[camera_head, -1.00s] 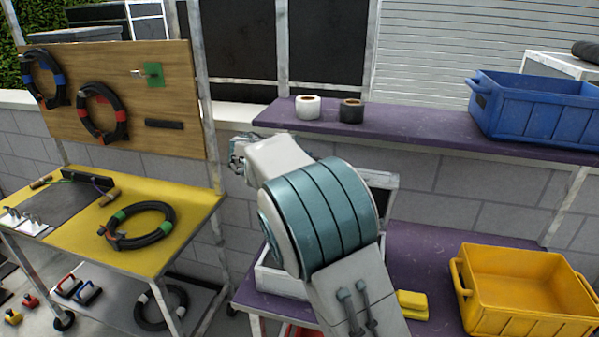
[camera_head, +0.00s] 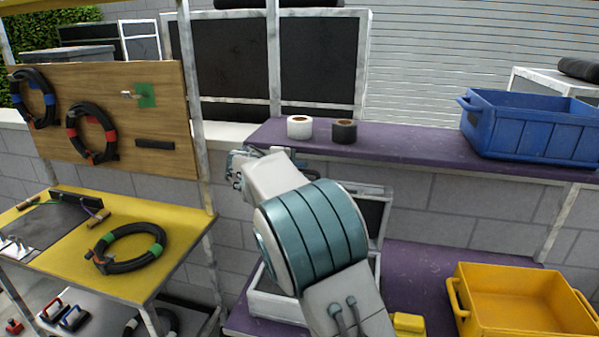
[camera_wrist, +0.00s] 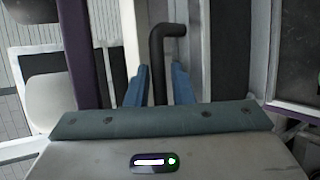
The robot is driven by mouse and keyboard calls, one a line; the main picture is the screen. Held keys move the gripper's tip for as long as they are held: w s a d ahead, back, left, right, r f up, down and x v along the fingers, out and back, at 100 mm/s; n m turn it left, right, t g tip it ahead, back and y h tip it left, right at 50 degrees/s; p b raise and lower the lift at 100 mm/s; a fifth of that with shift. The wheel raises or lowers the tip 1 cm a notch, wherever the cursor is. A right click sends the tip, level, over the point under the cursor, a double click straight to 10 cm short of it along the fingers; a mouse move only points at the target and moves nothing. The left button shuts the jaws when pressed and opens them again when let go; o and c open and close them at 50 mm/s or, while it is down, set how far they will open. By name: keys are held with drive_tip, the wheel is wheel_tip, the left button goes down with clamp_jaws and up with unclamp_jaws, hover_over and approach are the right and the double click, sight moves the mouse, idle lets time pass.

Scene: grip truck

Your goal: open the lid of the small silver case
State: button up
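A silver-framed case (camera_head: 275,308) sits on the lower purple shelf, mostly hidden behind my arm. A silver-framed panel with a dark inside (camera_head: 373,212), which looks like its lid, stands raised behind it. In the wrist view my gripper's two blue fingers (camera_wrist: 161,70) stand apart. A bent black rod (camera_wrist: 157,50) shows in the gap between them; I cannot tell whether they touch it or what it belongs to.
The upper purple shelf (camera_head: 410,145) holds a white roll (camera_head: 300,127), a black roll (camera_head: 344,131) and a blue crate (camera_head: 535,130). A yellow crate (camera_head: 520,300) stands right on the lower shelf. A yellow-topped cart (camera_head: 180,228) with a cable coil (camera_head: 130,247) stands left.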

drive_tip(key=b+v, duration=0.3)
drive_tip(key=v, duration=1.1)
